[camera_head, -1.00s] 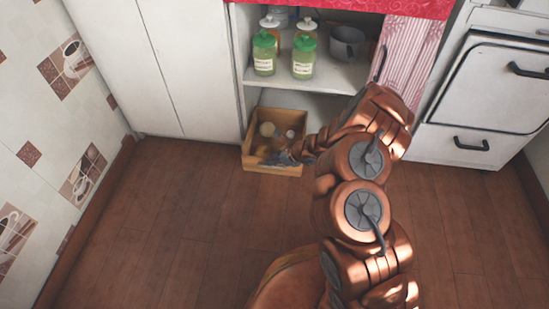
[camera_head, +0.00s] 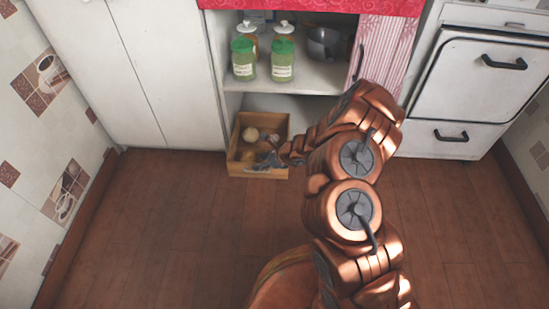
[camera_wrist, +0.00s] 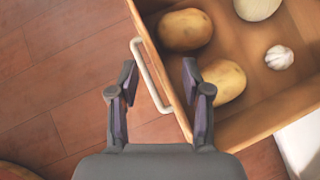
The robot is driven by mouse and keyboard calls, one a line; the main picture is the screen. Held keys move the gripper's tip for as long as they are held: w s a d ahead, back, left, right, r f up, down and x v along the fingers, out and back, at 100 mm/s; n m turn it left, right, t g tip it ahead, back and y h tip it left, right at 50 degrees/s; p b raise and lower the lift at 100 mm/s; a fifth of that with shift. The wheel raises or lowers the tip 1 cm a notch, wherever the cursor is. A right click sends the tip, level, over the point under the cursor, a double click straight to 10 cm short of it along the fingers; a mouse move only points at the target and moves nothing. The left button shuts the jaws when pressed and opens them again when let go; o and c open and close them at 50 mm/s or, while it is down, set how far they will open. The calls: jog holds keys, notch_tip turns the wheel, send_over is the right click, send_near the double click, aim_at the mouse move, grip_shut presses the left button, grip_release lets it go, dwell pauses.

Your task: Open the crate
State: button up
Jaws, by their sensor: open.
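The crate is an open-topped wooden box (camera_head: 284,127) on the bottom level of the cabinet, its front part sticking out past the cabinet front. In the wrist view its front wall (camera_wrist: 158,62) runs diagonally, with a pale bar handle (camera_wrist: 147,73) on the outside. My gripper (camera_wrist: 160,90) is open and empty. Its left finger is outside the handle and its right finger is over the crate's inside, so handle and front wall pass between them. I cannot tell whether either finger touches. In the head view my gripper (camera_head: 264,163) is at the crate's front, partly hiding it.
Potatoes (camera_wrist: 186,29), a pale onion (camera_wrist: 256,7) and garlic (camera_wrist: 279,57) lie in the crate. Green-lidded jars (camera_head: 243,61) and a grey pot (camera_head: 322,44) stand on the shelf above. A striped curtain (camera_head: 386,48) hangs right. The wooden floor (camera_head: 180,220) in front is clear.

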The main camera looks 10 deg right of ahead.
jog(key=v, duration=1)
jog(key=shift+d, duration=0.1)
jog(key=shift+r, duration=0.1)
dwell(0.4)
jog(key=s+a+r+n+g+y+p, duration=0.1)
jog(key=s+a+r+n+p, duration=0.5)
jog(key=r, duration=0.9)
jog(key=s+a+r+n+g+y+p, duration=0.1)
jog(key=s+a+r+n+g+p, duration=0.25)
jog(key=r+p, duration=0.75)
jog(key=s+a+r+n+y+p, duration=0.1)
jog(key=s+a+r+n+p, duration=0.4)
jog(key=r, duration=1.3)
jog(key=s+d+r+n+g+h+p, duration=0.2)
jog(key=s+r+n+h+p, duration=0.2)
jog(key=s+r+n+p, duration=0.65)
jog(key=s+d+r+h+p, duration=0.3)
jog(key=s+d+r+p, duration=0.2)
jog(key=s+d+r, duration=0.1)
jog(key=s+d+r+n+g+h+p, duration=0.1)
jog(key=s+d+r+h+p, duration=0.1)
jog(key=s+d+r+p, duration=0.4)
notch_tip(320, 180, up, 6)
jog(key=shift+s+d+f+h, duration=0.15)
jog(key=shift+s+d+h, duration=0.2)
jog(key=shift+s, duration=0.8)
